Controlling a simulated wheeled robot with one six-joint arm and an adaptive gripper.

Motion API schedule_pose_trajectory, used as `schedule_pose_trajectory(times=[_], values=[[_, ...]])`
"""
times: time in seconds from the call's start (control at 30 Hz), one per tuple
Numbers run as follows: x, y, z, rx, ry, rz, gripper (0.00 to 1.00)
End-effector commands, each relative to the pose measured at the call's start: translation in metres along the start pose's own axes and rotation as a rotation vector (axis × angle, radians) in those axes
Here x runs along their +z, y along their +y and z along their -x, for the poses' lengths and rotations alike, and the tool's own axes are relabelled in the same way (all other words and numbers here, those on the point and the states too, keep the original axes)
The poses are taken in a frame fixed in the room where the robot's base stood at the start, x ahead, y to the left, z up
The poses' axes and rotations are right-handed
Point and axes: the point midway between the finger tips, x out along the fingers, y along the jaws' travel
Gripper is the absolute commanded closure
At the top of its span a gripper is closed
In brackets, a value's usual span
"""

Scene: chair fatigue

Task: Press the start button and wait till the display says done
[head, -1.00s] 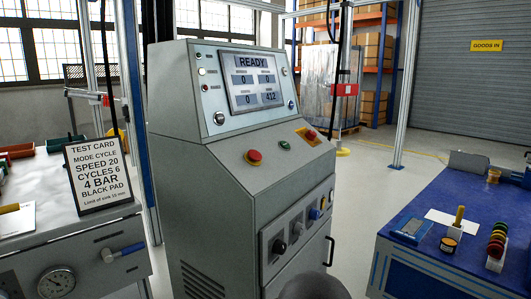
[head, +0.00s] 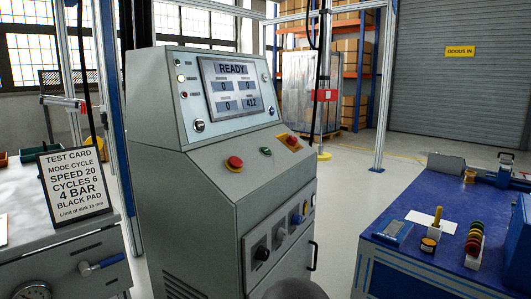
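The grey control cabinet (head: 180,190) stands upright in the middle of the head view. Its display (head: 239,88) reads READY, with small number fields below, one of them showing 412. On the sloped panel sit a red mushroom button (head: 235,163), a small green button (head: 266,151) and a second red button on a yellow plate (head: 292,140). The green button looks like the start button, but its label is too small to read. A dark grey rounded shape at the bottom edge may be part of my arm. My gripper is not in view.
A test card (head: 76,184) stands on the grey bench at left, near a blue-handled valve (head: 101,264). A blue table (head: 433,263) at right holds a gauge, colored rings and a yellow-handled tool. Knobs (head: 262,253) and a black door handle are on the cabinet front. Floor shows between cabinet and table.

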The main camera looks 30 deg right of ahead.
Motion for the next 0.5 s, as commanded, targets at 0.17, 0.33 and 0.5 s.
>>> schedule_pose_trajectory(times=[0.17,0.33,0.5], values=[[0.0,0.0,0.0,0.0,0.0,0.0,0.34],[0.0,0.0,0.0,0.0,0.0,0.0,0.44],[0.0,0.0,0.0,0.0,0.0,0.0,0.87]])
